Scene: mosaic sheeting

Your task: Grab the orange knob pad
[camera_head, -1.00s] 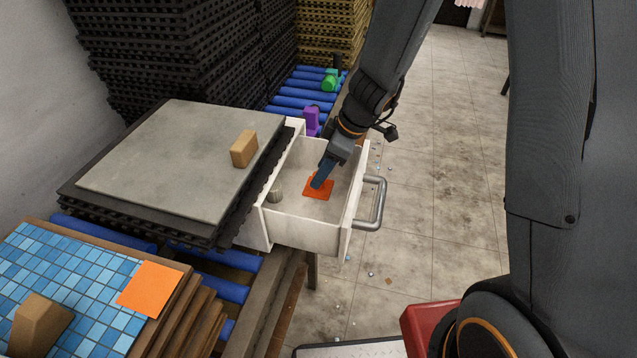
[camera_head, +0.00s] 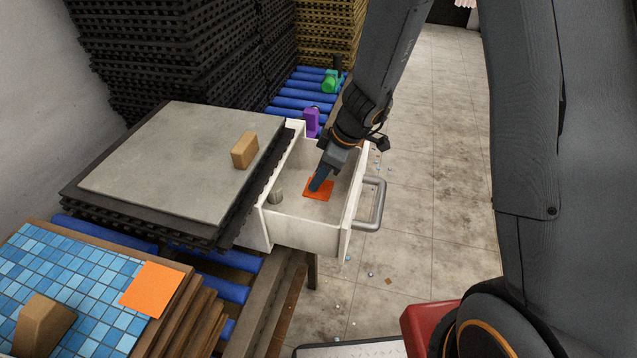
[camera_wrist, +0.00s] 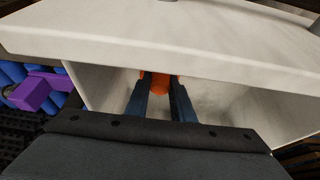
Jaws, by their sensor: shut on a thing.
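The orange knob pad (camera_head: 319,188) lies flat in the open white drawer (camera_head: 303,233), a square orange plate under my fingertips. In the wrist view its orange knob (camera_wrist: 160,84) sits between the two blue fingers. My gripper (camera_head: 318,184) reaches down into the drawer and is shut on the knob; it also shows in the wrist view (camera_wrist: 161,90). The fingers hide most of the knob in the head view.
The drawer's front panel with a grey handle (camera_head: 376,204) stands close to my gripper. A grey slab (camera_head: 170,160) bears a tan block (camera_head: 245,150). A purple object (camera_head: 311,121) stands behind the drawer.

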